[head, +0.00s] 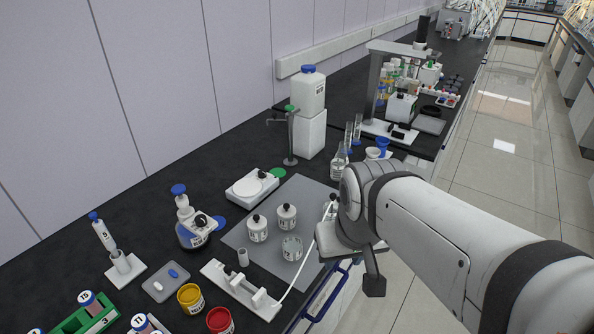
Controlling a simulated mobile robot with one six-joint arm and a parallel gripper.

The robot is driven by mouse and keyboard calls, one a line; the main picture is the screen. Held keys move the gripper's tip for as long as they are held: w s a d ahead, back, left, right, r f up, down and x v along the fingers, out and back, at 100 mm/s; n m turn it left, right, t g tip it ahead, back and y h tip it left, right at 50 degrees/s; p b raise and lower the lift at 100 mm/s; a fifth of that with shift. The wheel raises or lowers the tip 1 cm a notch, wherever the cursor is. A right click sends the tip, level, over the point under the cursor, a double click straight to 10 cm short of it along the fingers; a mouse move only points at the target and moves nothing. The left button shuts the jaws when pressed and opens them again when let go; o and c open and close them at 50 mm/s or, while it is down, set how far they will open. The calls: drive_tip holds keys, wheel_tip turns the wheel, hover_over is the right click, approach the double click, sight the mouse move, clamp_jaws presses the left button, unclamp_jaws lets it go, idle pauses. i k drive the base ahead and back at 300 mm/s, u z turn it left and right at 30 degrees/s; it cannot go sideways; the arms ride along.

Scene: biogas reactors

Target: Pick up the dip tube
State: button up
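A thin white tube (300,265), which looks like the dip tube, slants up from the right end of a white rack (240,290) toward my gripper (352,262). Its upper end is close to the gripper, but I cannot tell whether they touch. My gripper is above the front edge of the bench, right of the grey mat (310,188). One dark fingertip shows hanging down. The rest of the jaws is hidden by the gripper body and arm, so I cannot see whether it holds anything.
Two dark-capped white jars (257,232) and a clear-topped jar (292,248) stand on the mat. Yellow (190,298) and red (219,320) pots stand at the front. Glassware (339,162) stands behind my arm.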

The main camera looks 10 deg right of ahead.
sight(333, 196)
drive_tip(key=u, duration=1.75)
drive_tip(key=k, duration=1.8)
drive_tip(key=z, duration=1.3)
drive_tip(key=i, duration=1.65)
drive_tip(key=z, duration=0.05)
